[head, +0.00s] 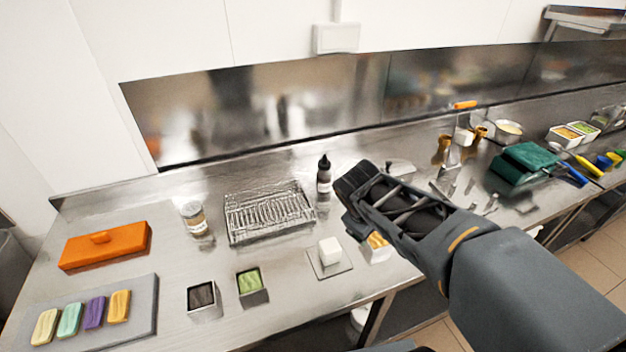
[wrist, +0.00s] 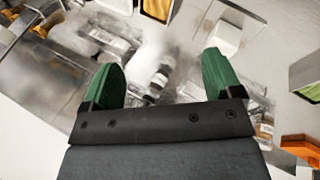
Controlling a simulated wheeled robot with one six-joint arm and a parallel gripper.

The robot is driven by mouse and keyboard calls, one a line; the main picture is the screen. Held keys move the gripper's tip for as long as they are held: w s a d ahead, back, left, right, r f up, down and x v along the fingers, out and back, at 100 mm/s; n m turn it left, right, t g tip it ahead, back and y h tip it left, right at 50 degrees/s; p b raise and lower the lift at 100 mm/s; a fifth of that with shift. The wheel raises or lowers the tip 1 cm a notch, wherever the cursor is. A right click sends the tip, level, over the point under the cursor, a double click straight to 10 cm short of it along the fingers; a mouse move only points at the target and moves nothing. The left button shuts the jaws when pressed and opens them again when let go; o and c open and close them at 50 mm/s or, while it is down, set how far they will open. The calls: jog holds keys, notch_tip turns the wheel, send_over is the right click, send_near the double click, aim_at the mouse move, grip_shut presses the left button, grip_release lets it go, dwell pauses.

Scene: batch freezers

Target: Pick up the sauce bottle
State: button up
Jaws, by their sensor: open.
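The sauce bottle (head: 324,180) stands upright on the steel counter, dark with a black pointed cap and a pale label. It is just right of the wire rack. My gripper (head: 349,196) is right of the bottle in the head view, with a narrow gap between them in the picture. In the wrist view the two green fingers of my gripper (wrist: 162,76) are spread apart. A dark and pale bottle shape (wrist: 158,78) shows between them, its lower part hidden by the gripper body. I see no contact with the fingers.
The wire rack (head: 268,213) and a glass jar (head: 194,218) stand left of the bottle. A white block (head: 329,250) on a small plate is in front.

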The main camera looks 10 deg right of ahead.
jog(key=shift+o, duration=0.2)
jog(key=w+a+f+n+t+h, duration=0.2)
jog(key=w+n+h, duration=0.1)
jog(key=w+n, duration=0.7)
jog(key=shift+w+f+h, duration=0.2)
jog(key=shift+f+h, duration=0.05)
jog(key=shift+h, duration=0.05)
jog(key=n+t, duration=0.5)
jog(key=n, duration=0.7)
send_near(321, 177)
jog(key=shift+t, duration=0.3)
jog(key=x, duration=0.3)
jog(key=f+x, duration=0.1)
jog(key=x, duration=0.1)
jog(key=shift+w+d+f+p, duration=0.1)
jog(key=shift+w+d+p, duration=0.05)
jog(key=shift+p, duration=0.15)
jog(key=shift+p+x, duration=1.1)
jog(key=shift+x, duration=1.2)
jog(key=shift+w+d+f, duration=0.15)
jog(key=shift+w+d, duration=0.25)
jog(key=shift+w, duration=0.15)
jog(key=c, duration=1)
